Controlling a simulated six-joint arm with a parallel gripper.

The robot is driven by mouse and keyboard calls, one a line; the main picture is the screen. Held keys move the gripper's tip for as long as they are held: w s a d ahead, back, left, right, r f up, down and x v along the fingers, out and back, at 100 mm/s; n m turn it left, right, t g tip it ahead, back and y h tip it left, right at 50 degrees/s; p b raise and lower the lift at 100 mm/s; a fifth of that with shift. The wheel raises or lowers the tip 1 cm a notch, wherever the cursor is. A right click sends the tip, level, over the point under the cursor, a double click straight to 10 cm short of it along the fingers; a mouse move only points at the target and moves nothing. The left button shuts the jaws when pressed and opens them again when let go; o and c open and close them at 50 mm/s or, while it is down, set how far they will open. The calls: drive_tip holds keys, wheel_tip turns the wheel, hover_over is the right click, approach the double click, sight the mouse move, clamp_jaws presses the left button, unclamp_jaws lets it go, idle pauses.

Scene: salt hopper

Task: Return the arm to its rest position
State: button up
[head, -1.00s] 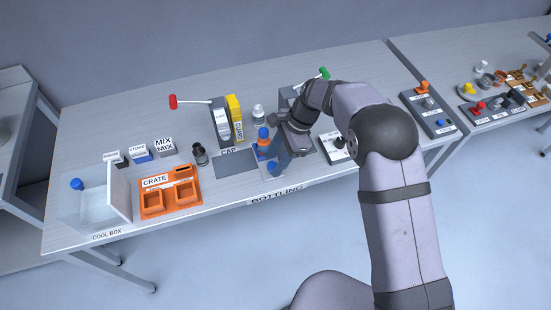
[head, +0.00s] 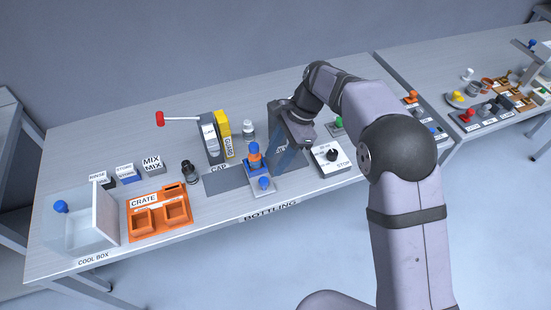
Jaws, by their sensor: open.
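My arm reaches in from the right over the bottling table (head: 90,160). A bottle with blue and orange parts (head: 254,157) stands upright just left of the fingers on a small grey base, with a blue knob (head: 264,183) in front. The arm partly hides the station and the things behind it.
Left are the orange crate (head: 160,212), clear cool box (head: 72,222) and cap station (head: 210,137) with its red-knobbed lever (head: 160,118). Right of the gripper are the STOP dial box (head: 331,157) and a green knob (head: 338,122).

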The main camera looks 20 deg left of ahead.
drive_tip(key=d+f+n, duration=0.1)
drive_tip(key=f+n, duration=0.1)
drive_tip(key=n, duration=0.1)
drive_tip(key=d+f+n, duration=0.1)
drive_tip(key=f+n, duration=0.1)
drive_tip(key=n, duration=0.1)
drive_tip(key=d+f+n+t+h, duration=0.1)
drive_tip(key=d+f+n, duration=0.1)
drive_tip(key=shift+f+n, duration=0.4)
drive_tip(key=s+d+f+n+h, duration=0.1)
drive_tip(key=s+d+n+h, duration=0.15)
drive_tip(key=s+d, duration=0.55)
drive_tip(key=s+d+f+n+h, duration=0.1)
drive_tip(key=s+d+n, duration=0.25)
drive_tip(key=d, duration=0.85)
drive_tip(key=s+d+r+m, duration=0.35)
drive_tip(key=s+d, duration=0.25)
drive_tip(key=d, duration=0.2)
drive_tip(key=w+d+r+m+t+y, duration=0.1)
drive_tip(key=w+d+r+m+t, duration=0.1)
drive_tip(key=w+d+r, duration=0.1)
drive_tip(key=shift+w+d+r, duration=0.3)
drive_tip(key=shift+d+r, duration=0.4)
